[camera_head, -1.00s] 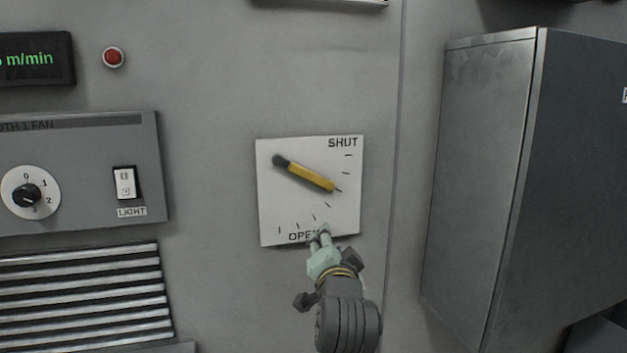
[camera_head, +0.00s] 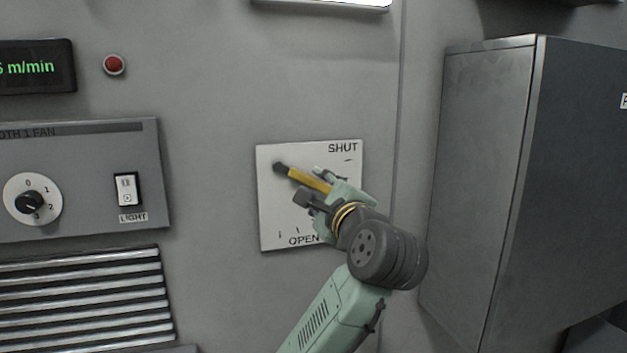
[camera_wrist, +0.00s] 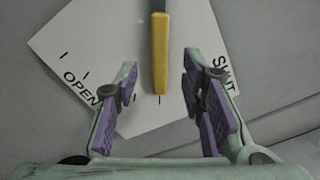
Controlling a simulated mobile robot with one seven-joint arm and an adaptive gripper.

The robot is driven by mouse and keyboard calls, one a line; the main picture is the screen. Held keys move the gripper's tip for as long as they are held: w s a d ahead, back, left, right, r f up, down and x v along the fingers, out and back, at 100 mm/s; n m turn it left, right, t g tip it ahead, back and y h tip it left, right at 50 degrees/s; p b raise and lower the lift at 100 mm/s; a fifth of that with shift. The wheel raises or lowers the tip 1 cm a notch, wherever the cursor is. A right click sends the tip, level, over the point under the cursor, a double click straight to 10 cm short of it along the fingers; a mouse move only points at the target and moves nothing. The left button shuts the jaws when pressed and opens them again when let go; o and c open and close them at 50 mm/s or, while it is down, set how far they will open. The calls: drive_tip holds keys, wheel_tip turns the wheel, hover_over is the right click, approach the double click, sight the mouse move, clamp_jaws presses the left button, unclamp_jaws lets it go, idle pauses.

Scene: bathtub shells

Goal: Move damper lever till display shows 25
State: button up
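The damper lever (camera_head: 309,179) has a yellow handle and a dark pivot at its upper left. It slants down to the right on a white plate (camera_head: 272,217) marked SHUT at the top and OPEN at the bottom. My gripper (camera_head: 322,184) is at the lever's free end and hides part of the scale. In the wrist view the gripper (camera_wrist: 158,88) is open, with the yellow handle (camera_wrist: 160,55) between its two purple-padded fingers, apparently touching neither. The green display (camera_head: 35,67) at the upper left is cut off; a digit, apparently 5 or 6, and "m/min" show.
A fan panel (camera_head: 90,170) with a dial (camera_head: 32,200) and a light switch (camera_head: 127,189) is left of the plate. A red button (camera_head: 114,64) is above it, and a louvred vent (camera_head: 80,300) below. A grey cabinet (camera_head: 485,180) juts out at the right.

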sight(310, 183)
drive_tip(key=shift+p+x, duration=0.4)
drive_tip(key=shift+x, duration=1.65)
drive_tip(key=shift+c, duration=0.3)
clamp_jaws()
